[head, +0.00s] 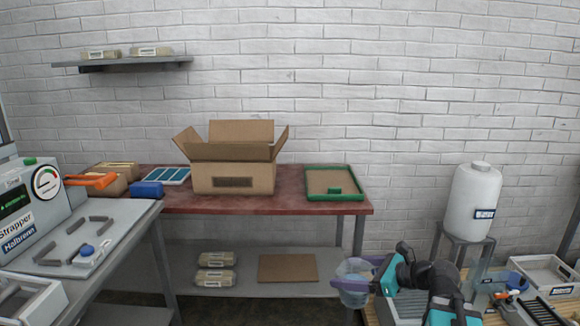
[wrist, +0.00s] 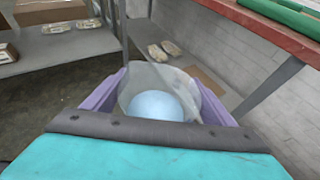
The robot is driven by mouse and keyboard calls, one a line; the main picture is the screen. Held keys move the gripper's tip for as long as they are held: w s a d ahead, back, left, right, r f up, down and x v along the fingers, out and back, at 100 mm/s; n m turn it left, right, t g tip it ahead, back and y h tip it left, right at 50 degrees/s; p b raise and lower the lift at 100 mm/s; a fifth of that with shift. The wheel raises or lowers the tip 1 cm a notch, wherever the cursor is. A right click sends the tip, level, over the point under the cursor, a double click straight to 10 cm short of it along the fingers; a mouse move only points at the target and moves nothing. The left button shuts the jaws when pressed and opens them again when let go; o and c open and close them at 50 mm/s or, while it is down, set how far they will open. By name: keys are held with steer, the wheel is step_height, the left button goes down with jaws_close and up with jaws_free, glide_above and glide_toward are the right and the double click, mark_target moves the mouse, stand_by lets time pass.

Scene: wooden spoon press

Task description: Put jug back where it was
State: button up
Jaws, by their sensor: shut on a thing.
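The jug (head: 352,268) is a clear, see-through vessel held in the air to the left of the right-hand bench. My gripper (head: 358,276) is shut on it, with a purple finger on each side. In the wrist view the jug (wrist: 188,80) sits between the purple fingers (wrist: 163,110). A pale blue round surface shows inside it; I cannot tell whether this is liquid or the jug's bottom. My arm hides part of the bench behind the jug.
The right-hand bench (head: 490,318) carries a grey tray (head: 548,272), a blue tape dispenser (head: 517,281) and small tools. A white tank (head: 473,200) stands on a stand behind it. The red table (head: 290,204) holds an open carton (head: 232,178) and a green-rimmed tray (head: 334,196).

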steer(key=shift+r+p, duration=9.35)
steer(key=shift+p, duration=2.9)
steer(key=shift+r, duration=0.1)
steer(key=shift+d, duration=0.1)
